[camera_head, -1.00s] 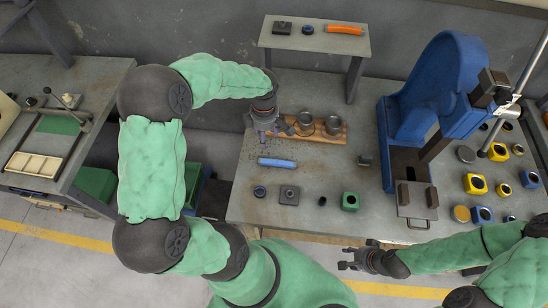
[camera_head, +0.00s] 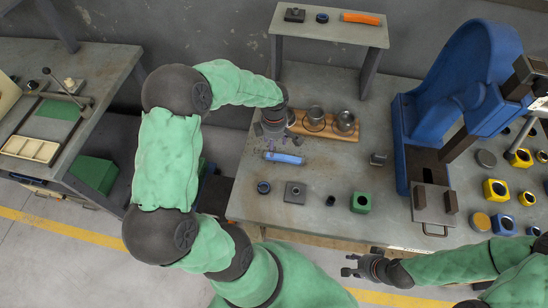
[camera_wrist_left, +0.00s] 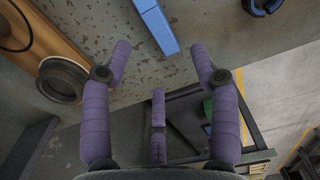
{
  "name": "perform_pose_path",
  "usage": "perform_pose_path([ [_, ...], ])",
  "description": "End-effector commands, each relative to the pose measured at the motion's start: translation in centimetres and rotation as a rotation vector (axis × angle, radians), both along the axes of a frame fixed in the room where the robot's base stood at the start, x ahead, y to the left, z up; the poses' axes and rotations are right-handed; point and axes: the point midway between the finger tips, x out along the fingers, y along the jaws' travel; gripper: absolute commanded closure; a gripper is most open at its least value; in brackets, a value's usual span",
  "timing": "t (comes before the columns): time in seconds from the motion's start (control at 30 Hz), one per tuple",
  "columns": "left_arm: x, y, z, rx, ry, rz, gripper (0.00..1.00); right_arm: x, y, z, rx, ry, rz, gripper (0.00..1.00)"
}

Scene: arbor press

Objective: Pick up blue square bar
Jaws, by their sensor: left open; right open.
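The blue square bar (camera_head: 284,158) lies flat on the grey workbench, in front of the wooden holder. Its end also shows at the top of the left wrist view (camera_wrist_left: 157,24), beyond my fingertips. My left gripper (camera_head: 273,136) is open and empty, a little behind the bar's left end and apart from it. In the left wrist view its purple fingers (camera_wrist_left: 162,62) are spread, with bare bench between them. My right gripper (camera_head: 347,265) is open and empty in front of the bench's front edge.
A wooden holder (camera_head: 355,136) with metal cups stands right behind my left gripper. A blue ring (camera_head: 263,187), a grey block (camera_head: 295,192) and a green block (camera_head: 361,203) lie in front of the bar. The blue arbor press (camera_head: 465,90) stands to the right. A raised shelf (camera_head: 345,33) stands behind.

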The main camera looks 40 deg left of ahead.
Motion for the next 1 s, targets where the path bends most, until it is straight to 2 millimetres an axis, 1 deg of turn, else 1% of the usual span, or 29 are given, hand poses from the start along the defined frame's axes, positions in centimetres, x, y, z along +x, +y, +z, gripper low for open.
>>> perform_pose_path([
  [0.03, 0.0, 0.0, -0.8, -0.001, 0.002, 0.0, 0.39, 0.0, 0.0, -0.2, 0.0, 0.0, 0.0, 0.59],
  [0.1, 0.0, 0.0, -1.4, 0.0, 0.001, 0.001, 0.39, 0.0, 0.0, -0.2, 0.0, 0.0, 0.0, 0.59],
  [0.27, 0.0, 0.0, -2.0, 0.0, -0.001, 0.001, 0.39, 0.0, 0.0, -0.3, 0.0, 0.0, 0.0, 0.59],
  [0.37, 0.0, 0.0, -2.7, 0.0, 0.001, 0.001, 0.39, 0.0, 0.0, -0.4, 0.0, 0.0, 0.0, 0.59],
  [0.6, 0.0, -0.1, -6.1, -0.001, 0.002, 0.0, 0.39, 0.0, 0.0, -0.9, 0.0, 0.0, 0.0, 0.59],
  [0.67, 0.0, -0.1, -6.6, 0.0, 0.001, 0.001, 0.39, 0.0, 0.0, -1.0, 0.0, 0.0, 0.0, 0.59],
  [0.77, 0.0, -0.1, -7.0, -0.001, 0.0, 0.001, 0.39, 0.0, 0.0, -1.0, 0.0, 0.0, 0.0, 0.59],
  [0.93, 0.0, -0.1, -7.0, 0.0, -0.001, 0.001, 0.39, 0.0, 0.0, -1.0, 0.0, 0.0, 0.0, 0.59],
  [0.97, 0.0, -0.1, -7.0, 0.0, -0.001, 0.001, 0.48, 0.0, 0.0, -1.0, 0.0, 0.0, 0.0, 0.59],
  [1.0, 0.0, -0.1, -7.0, 0.0, -0.001, 0.001, 0.59, 0.0, 0.0, -1.0, 0.0, 0.0, 0.0, 0.59],
])
